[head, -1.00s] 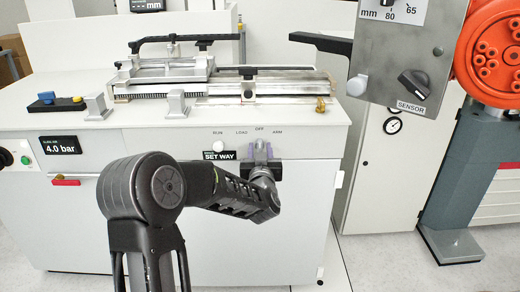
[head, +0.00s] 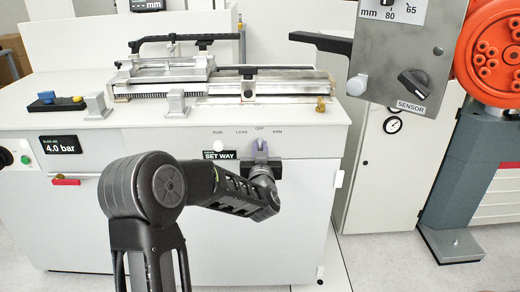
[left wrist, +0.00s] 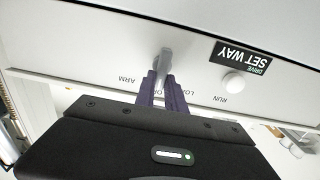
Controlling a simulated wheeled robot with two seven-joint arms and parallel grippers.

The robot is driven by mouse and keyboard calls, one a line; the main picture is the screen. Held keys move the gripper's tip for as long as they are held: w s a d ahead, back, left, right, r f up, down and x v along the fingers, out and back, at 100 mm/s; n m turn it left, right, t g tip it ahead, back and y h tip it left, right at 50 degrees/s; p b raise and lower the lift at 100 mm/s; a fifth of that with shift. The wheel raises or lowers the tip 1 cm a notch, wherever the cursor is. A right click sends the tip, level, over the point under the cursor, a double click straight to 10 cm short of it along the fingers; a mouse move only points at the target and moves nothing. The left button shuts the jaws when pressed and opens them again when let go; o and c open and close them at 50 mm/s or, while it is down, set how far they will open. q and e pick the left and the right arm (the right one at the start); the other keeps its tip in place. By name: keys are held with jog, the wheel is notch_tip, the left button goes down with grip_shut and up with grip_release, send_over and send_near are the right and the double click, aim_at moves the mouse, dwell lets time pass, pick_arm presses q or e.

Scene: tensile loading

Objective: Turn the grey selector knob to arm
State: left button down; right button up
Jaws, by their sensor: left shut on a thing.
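The grey selector knob (left wrist: 164,60) is on the front panel of the white cabinet, just below the printed OFF label in the head view. Its labels run RUN, LOAD, OFF and ARM from left to right there, and appear upside down in the left wrist view. My left gripper (head: 261,149) is at the knob, its purple fingers (left wrist: 163,92) shut on it from both sides. In the head view the fingers and wrist hide most of the knob, so its exact pointing is hard to tell. My right gripper is not in view.
A white round button (head: 218,146) and a SET WAY label (head: 219,155) are left of the knob. The cabinet top carries a metal fixture (head: 165,73). A grey box with a SENSOR knob (head: 413,83) hangs at the upper right. The panel right of the knob is clear.

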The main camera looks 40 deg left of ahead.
pick_arm(q)
jog(key=shift+m, duration=0.4)
jog(key=shift+w+d+f+m+p, duration=0.15)
jog(key=shift+m+p, duration=0.3)
jog(key=shift+m, duration=0.9)
jog(key=shift+w+d+m+p, duration=0.1)
jog(key=shift+m+p, duration=0.4)
jog(key=shift+m, duration=0.9)
jog(key=shift+w+d+f+m+p, duration=0.15)
jog(key=shift+m+p, duration=0.3)
jog(key=shift+m, duration=0.9)
jog(key=shift+s, duration=0.1)
jog(key=c, duration=1.4)
grip_release()
jog(key=shift+s+d, duration=0.1)
